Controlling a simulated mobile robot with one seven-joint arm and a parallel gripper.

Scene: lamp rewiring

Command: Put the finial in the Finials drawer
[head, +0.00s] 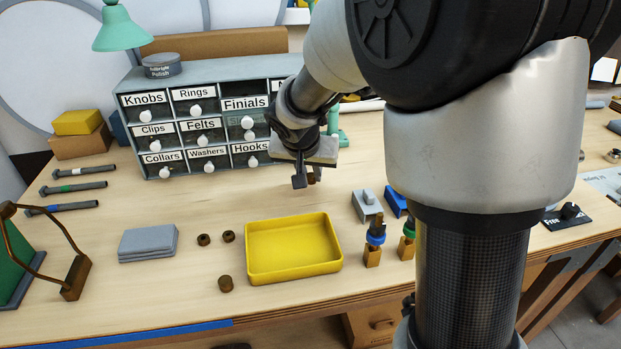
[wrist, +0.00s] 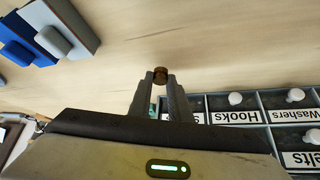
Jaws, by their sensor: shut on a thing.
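My gripper (head: 305,180) is above the table, in front of the right part of the drawer cabinet (head: 172,84). In the wrist view, its fingertips (wrist: 160,82) are shut on a small brown round piece, which I take for the finial (wrist: 161,73). In the head view the held piece (head: 316,174) is mostly hidden behind a finger. The Finials drawer (head: 244,103) is in the top row; its front sits lower and nearer than its neighbours' fronts, with a dark gap above, so it looks pulled out. My gripper is apart from it, to the right and below.
A yellow tray (head: 292,275) lies on the table below my gripper. Small brown round pieces (head: 226,284) and a grey block (head: 148,243) lie to its left. Blue-and-brass parts (head: 374,242) stand to its right. A green lamp (head: 121,30) overhangs the cabinet's left end.

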